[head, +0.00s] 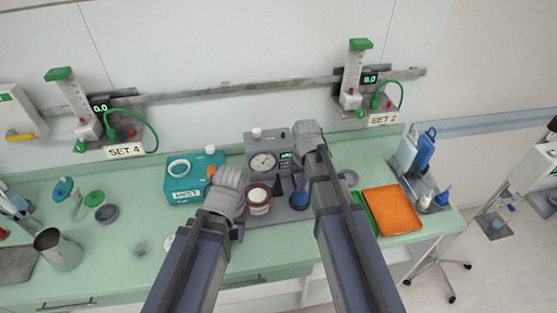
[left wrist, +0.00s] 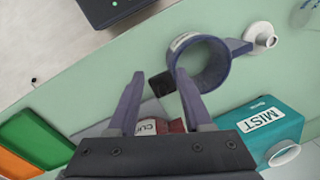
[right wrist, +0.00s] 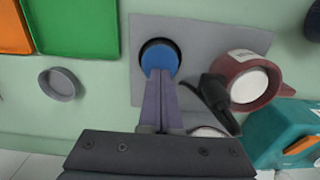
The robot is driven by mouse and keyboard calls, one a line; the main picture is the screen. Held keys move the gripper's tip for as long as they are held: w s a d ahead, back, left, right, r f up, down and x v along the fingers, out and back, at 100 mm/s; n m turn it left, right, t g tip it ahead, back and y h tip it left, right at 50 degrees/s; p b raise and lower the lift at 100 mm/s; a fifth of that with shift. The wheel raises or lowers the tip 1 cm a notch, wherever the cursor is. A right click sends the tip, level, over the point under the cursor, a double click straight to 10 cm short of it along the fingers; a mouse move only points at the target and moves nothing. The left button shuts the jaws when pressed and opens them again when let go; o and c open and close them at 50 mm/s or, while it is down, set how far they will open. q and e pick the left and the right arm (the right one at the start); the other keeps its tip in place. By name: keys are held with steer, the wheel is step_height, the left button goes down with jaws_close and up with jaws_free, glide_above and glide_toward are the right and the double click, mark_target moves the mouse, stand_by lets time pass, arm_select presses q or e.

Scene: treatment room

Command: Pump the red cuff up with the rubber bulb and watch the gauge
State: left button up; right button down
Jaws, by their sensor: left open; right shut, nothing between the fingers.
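The red cuff (head: 258,198), a ring with a white label, stands on a grey base in front of the grey gauge unit (head: 254,147), which has a white round dial (head: 263,163) and a small green display too small to read. It also shows in the right wrist view (right wrist: 231,90). A blue rounded bulb (head: 299,201) sits right of the cuff. My right gripper (right wrist: 159,75) is shut and empty, its tips at the bulb's edge; contact is unclear. My left gripper (left wrist: 160,74) is open and empty; part of the red cuff (left wrist: 174,126) shows between its finger bases.
A purple ring (left wrist: 207,62) lies beyond my left fingertips. A teal MIST box (head: 186,182) stands left of the gauge unit. Orange (head: 393,209) and green trays lie right. A steel cup (head: 60,252) stands at far left. Wall sets hang behind.

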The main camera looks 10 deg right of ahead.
steer(key=shift+r, duration=0.1)
stand_by(0.5)
step_height(320, 180, up, 6)
steer(key=p, duration=0.6)
steer(key=s+a+f+n+h+b, duration=0.1)
steer(key=s+a+f+n+b, duration=0.2)
steer(key=s+a, duration=0.7)
steer(key=s+f+b, duration=0.2)
steer(key=s, duration=0.2)
steer(key=shift+s+a, duration=0.2)
steer(key=shift+a, duration=0.05)
stand_by(4.9)
